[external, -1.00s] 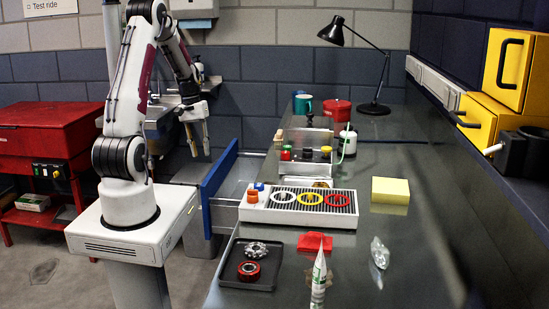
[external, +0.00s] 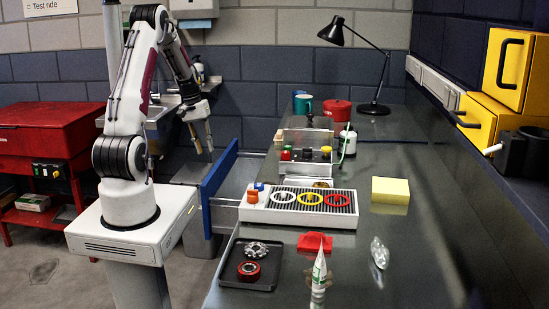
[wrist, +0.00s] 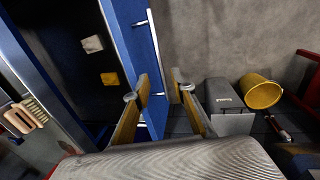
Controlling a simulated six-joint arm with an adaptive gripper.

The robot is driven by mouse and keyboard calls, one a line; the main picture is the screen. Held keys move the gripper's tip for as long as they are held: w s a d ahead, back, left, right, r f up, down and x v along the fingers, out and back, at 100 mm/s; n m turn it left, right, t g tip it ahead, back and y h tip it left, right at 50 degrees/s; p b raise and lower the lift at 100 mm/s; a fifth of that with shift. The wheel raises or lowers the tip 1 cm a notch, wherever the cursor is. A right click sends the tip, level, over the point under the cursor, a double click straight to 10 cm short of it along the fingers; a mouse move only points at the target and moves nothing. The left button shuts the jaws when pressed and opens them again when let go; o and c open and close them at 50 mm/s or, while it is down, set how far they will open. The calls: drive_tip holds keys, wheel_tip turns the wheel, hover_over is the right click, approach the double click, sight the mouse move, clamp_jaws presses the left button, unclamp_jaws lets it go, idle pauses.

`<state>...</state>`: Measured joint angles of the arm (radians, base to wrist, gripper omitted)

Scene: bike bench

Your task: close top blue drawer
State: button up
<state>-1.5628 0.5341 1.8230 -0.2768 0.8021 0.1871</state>
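The top blue drawer stands pulled out from the left side of the bench; its blue front (external: 219,184) faces my arm in the external view. In the wrist view the blue front (wrist: 128,35) runs down the middle, with a silver bar handle (wrist: 154,42) on its outer side. My gripper (external: 203,152) points down just above the drawer front. In the wrist view my gripper (wrist: 154,90) is open, its fingertips apart and empty. The front and handle show beyond the gap between the fingers; I cannot tell whether anything touches.
A pale item (wrist: 92,44) and an orange-yellow item (wrist: 109,78) show in the dark area left of the front. A yellow bucket (wrist: 261,91) and a grey bin (wrist: 223,92) stand on the floor. The tray (external: 250,265) and ring holder (external: 256,215) sit on the bench.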

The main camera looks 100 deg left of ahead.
wheel_tip(320, 180, down, 7)
drive_tip(key=w, duration=0.1)
drive_tip(key=shift+w, duration=0.2)
idle(0.5)
clamp_jaws()
